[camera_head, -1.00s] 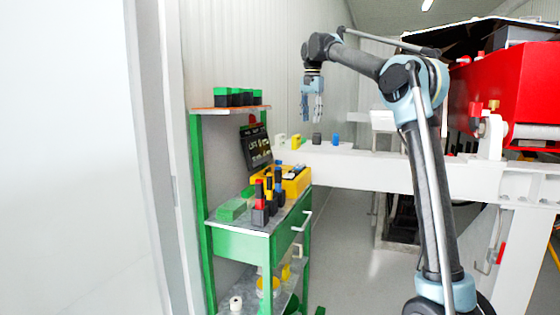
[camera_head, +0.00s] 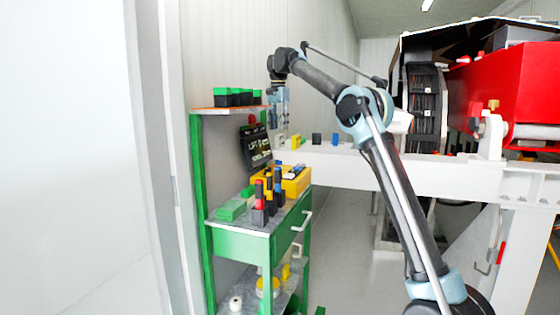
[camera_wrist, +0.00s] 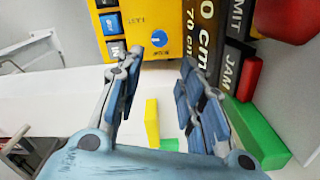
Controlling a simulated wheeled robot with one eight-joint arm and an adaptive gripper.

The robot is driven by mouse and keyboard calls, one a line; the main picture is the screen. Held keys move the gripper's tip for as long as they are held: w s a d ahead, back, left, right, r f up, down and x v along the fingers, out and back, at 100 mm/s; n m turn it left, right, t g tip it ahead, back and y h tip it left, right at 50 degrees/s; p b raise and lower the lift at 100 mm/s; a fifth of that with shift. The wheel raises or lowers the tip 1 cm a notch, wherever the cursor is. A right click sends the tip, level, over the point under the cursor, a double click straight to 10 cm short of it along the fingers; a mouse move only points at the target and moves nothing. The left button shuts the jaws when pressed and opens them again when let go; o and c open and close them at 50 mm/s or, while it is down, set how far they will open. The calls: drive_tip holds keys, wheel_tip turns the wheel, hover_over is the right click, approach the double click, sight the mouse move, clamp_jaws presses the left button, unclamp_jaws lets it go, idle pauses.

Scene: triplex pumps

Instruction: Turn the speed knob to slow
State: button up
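The speed knob (camera_wrist: 160,39) looks like a small round blue dial with a light mark, on a yellow control box (camera_wrist: 170,15) in the wrist view. In the head view the yellow box (camera_head: 296,187) sits on the green cart, and the knob is too small to make out. My gripper (camera_head: 279,130) hangs pointing down above and behind the box. In the wrist view its fingers (camera_wrist: 160,63) are apart and empty, with the knob beyond the gap between them.
Blue-and-black switches (camera_wrist: 113,36) sit left of the knob. A black lettered sign (camera_head: 254,147) stands behind the box. Radios (camera_head: 270,195) and a green block (camera_head: 231,210) share the cart top. A white beam (camera_head: 360,168) with small blocks runs right, beside a red machine (camera_head: 520,90).

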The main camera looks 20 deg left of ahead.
sight(279, 164)
wheel_tip(279, 164, down, 15)
idle(0.7)
drive_tip(key=shift+d, duration=0.1)
drive_tip(key=c, duration=0.8)
